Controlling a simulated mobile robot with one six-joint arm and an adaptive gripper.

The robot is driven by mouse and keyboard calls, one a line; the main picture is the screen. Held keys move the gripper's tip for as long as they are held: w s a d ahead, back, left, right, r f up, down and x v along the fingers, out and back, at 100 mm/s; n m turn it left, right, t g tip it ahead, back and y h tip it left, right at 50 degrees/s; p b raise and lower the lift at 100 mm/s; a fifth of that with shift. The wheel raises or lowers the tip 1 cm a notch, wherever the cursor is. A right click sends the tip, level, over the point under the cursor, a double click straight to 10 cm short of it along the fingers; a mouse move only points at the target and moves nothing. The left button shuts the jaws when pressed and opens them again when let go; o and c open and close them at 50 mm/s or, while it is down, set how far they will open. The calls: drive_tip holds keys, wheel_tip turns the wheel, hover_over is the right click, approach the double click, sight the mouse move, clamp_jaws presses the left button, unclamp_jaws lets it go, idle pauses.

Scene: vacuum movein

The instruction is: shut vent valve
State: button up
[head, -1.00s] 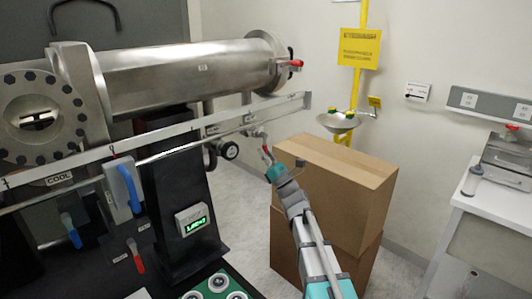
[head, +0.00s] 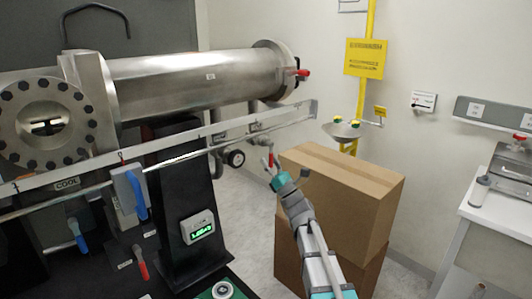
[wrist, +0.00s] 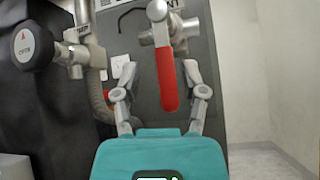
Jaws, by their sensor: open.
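A valve with a long red lever handle (wrist: 167,78) is straight ahead in the wrist view, below a partly cut-off label. The lever hangs down from its metal hub, seen between my fingers. The red lever (head: 271,160) looks small in the head view, just beyond my fingertips. My gripper (head: 286,173) is open, and its two fingers also show in the wrist view (wrist: 160,96), one each side of the lever. I cannot tell whether the fingertips reach the lever's depth; no grip on it shows.
A black round knob (wrist: 34,46) on a pipe valve is left in the wrist view. The steel chamber (head: 185,80) and its long rail (head: 220,128) lie left of my arm. Stacked cardboard boxes (head: 350,205) stand close on the right. Another red handle (head: 302,73) is on the chamber's end.

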drive_tip(key=s+a+f+n+g+h+p, duration=0.1)
drive_tip(key=s+a+f+n+g+h, duration=0.2)
drive_tip(key=s+f+n+g, duration=0.45)
drive_tip(key=s+a+f+n+g+h+p, duration=0.1)
drive_tip(key=s+a+f+n+g+h, duration=0.2)
drive_tip(key=f+n+g, duration=0.75)
drive_tip(key=s+d+f+n+h+p, duration=0.1)
drive_tip(key=s+d+f+n+h, duration=0.3)
drive_tip(key=s+d+n+h, duration=0.1)
drive_tip(key=s+d+f+n+g+h+p, duration=0.1)
drive_tip(key=s+d+f+n+h+p, duration=0.1)
drive_tip(key=s+d+f+n+h, duration=0.2)
drive_tip(key=s+d+n+h, duration=0.1)
drive_tip(key=s+d+h, duration=0.2)
drive_tip(key=s+d, duration=0.3)
drive_tip(key=shift+d+f+n+g+h, duration=0.3)
drive_tip(key=shift+d+h, duration=0.1)
drive_tip(key=shift+d, duration=0.05)
drive_tip(key=shift+a, duration=0.1)
idle(1.0)
